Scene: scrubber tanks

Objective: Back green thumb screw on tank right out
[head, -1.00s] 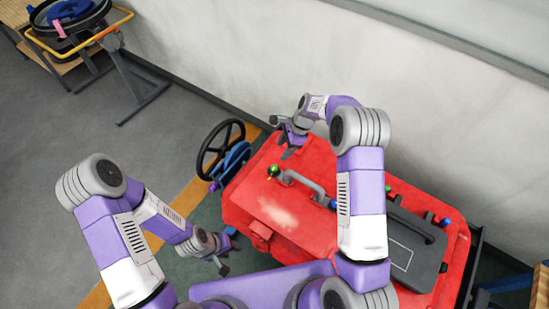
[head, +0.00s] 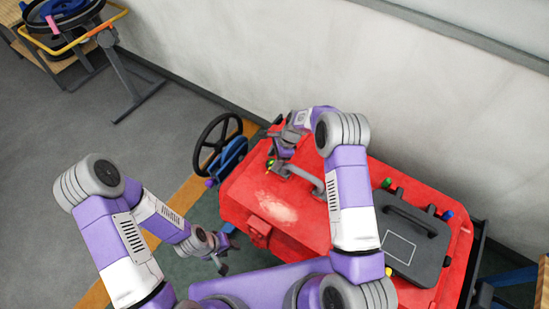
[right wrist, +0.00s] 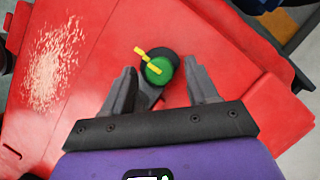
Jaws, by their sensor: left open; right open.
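The red tank (head: 250,195) stands by the wall, with a grey handle (head: 308,178) on top. A green thumb screw (right wrist: 158,70) with a yellow tab sits on a dark round base on the tank's top. In the head view it is mostly hidden by my right gripper (head: 275,163). In the right wrist view my right gripper (right wrist: 160,85) is open, its fingers on either side of the screw with gaps showing; contact is not visible. My left gripper (head: 222,262) is open and empty, low beside the tank's left side.
A black lid (head: 415,252) with a handle lies at the tank's right end, with a green knob (head: 386,184), a blue knob (head: 447,215) and a yellow knob (head: 388,271) around it. A black handwheel (head: 217,145) stands left of the tank.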

